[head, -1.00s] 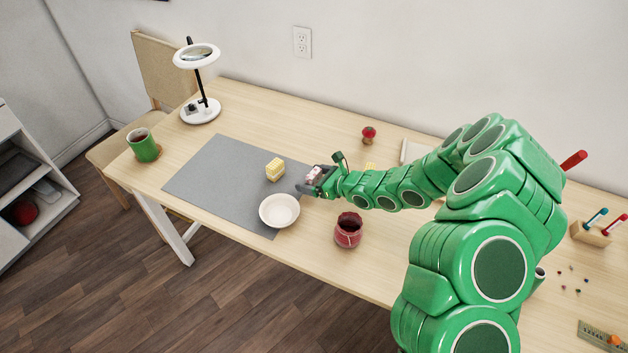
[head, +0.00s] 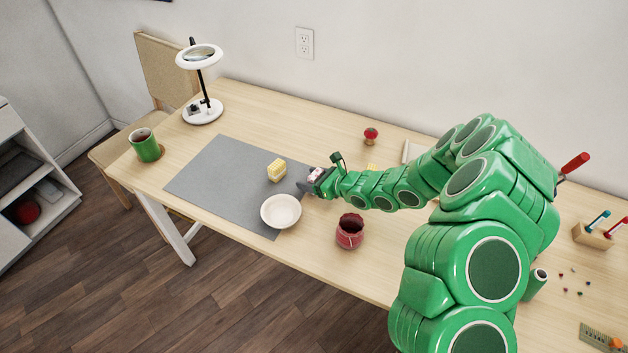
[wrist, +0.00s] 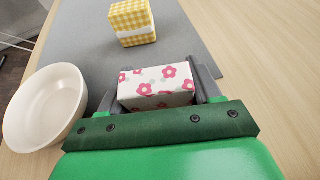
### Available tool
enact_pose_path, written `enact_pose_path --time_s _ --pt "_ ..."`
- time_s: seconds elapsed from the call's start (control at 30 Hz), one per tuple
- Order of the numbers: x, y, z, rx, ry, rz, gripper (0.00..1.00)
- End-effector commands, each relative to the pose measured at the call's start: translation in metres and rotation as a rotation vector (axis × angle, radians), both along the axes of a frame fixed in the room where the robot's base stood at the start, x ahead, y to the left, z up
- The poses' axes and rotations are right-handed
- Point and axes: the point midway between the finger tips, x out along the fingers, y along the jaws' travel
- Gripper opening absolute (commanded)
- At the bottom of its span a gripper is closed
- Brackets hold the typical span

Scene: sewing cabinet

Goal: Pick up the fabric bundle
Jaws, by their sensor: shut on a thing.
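A white fabric bundle with pink flowers (wrist: 157,88) is between the fingers of my gripper (wrist: 155,82) in the wrist view. The gripper is shut on it. In the head view my gripper (head: 311,180) is over the right edge of the grey mat (head: 215,175), with a small part of the flowered bundle (head: 316,173) showing. A second fabric bundle, yellow checked with a pale band (head: 277,170), sits on the mat to the left of my gripper. It also shows at the top of the wrist view (wrist: 132,22). I cannot tell whether the held bundle touches the mat.
A white bowl (head: 281,211) stands close to my gripper, at the mat's front edge. A red jar (head: 350,232) stands to its right. A magnifier lamp (head: 202,90), green mug (head: 145,145) and red pincushion (head: 370,135) stand farther off. The mat's left part is clear.

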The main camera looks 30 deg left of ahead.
Motion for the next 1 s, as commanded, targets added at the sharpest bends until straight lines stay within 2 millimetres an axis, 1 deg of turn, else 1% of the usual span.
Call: enact_pose_path --time_s 0.17,0.27,0.43,0.6,0.8,1.0 --pt "0.0 0.0 0.005 0.001 0.0 0.0 0.35" --pt "0.0 0.0 0.012 0.002 -0.001 -0.001 0.35" --pt "0.001 0.0 0.034 0.003 -0.002 -0.001 0.35" --pt "-0.014 -0.01 0.052 0.006 0.003 -0.001 0.35" --pt "-0.028 -0.022 0.075 0.006 0.0 -0.002 0.35" --pt "-0.041 -0.034 0.095 0.006 0.0 -0.004 0.35"
